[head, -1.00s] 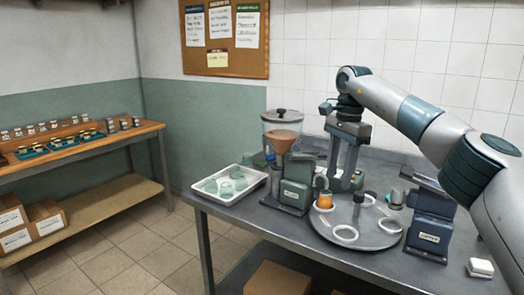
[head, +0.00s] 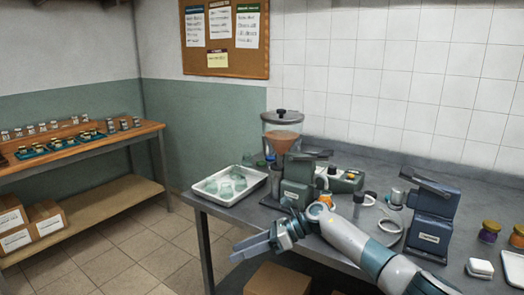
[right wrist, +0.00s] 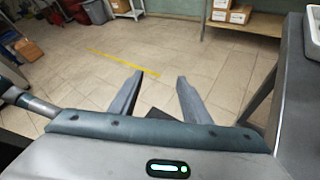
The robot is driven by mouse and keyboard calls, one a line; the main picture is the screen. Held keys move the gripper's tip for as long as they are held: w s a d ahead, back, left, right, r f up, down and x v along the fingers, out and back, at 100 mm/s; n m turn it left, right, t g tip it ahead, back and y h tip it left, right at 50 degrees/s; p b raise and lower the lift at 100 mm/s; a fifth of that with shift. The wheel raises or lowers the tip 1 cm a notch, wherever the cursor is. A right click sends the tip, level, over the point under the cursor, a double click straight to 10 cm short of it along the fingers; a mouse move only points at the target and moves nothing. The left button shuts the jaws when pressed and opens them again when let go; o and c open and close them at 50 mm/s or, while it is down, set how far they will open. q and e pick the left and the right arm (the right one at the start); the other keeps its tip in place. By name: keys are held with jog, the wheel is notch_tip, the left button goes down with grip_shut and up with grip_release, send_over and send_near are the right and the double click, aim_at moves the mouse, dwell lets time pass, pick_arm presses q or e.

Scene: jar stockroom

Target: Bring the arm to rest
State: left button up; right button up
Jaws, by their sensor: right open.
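My right arm now reaches low along the front edge of the metal table (head: 222,212). Its gripper (head: 248,248) is in front of that edge, over the floor, and points left in the head view. In the right wrist view the two fingers (right wrist: 152,98) stand apart with only floor between them. The gripper is open and empty. My left gripper does not show. My right arm hides much of the round turntable and the orange jar is only partly visible or hidden behind it.
On the metal table are a white tray of glass jars (head: 202,188), a hopper machine (head: 282,135), a blue-grey press (head: 430,222) and a white block (head: 479,268). A wooden bench (head: 150,129) stands at the left. The floor (head: 130,230) between is clear.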

notch_tip(320, 180, down, 13)
jog(key=s+m+t+y, duration=0.1)
jog(key=m+t+y, duration=0.3)
jog(key=m+t, duration=0.95)
jog(key=s+d+f+m+h, duration=0.3)
jog(key=d+f+m, duration=0.1)
jog(key=f+m, duration=0.3)
jog(key=s+d+f+m+t+h, duration=0.1)
jog(key=s+d+f+m+h, duration=0.25)
jog(key=f+m, duration=0.4)
jog(key=s+d+f+m+h, duration=0.3)
jog(key=d+f+m, duration=0.1)
jog(key=f+m, duration=0.3)
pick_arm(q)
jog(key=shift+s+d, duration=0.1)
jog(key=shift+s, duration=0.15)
pick_arm(e)
jog(key=s+d+f+m+g+h, duration=0.2)
jog(key=s+d+f+m, duration=0.2)
jog(key=s+f, duration=0.4)
jog(key=s+d+f+m+g+h, duration=0.2)
jog(key=s+f, duration=0.6)
jog(key=s, duration=0.8)
jog(key=s+d+f+m+g+h, duration=0.2)
jog(key=s+d+f+m+g, duration=0.2)
jog(key=s+d+f+m, duration=0.3)
jog(key=s+f+m, duration=0.1)
jog(key=s, duration=0.4)
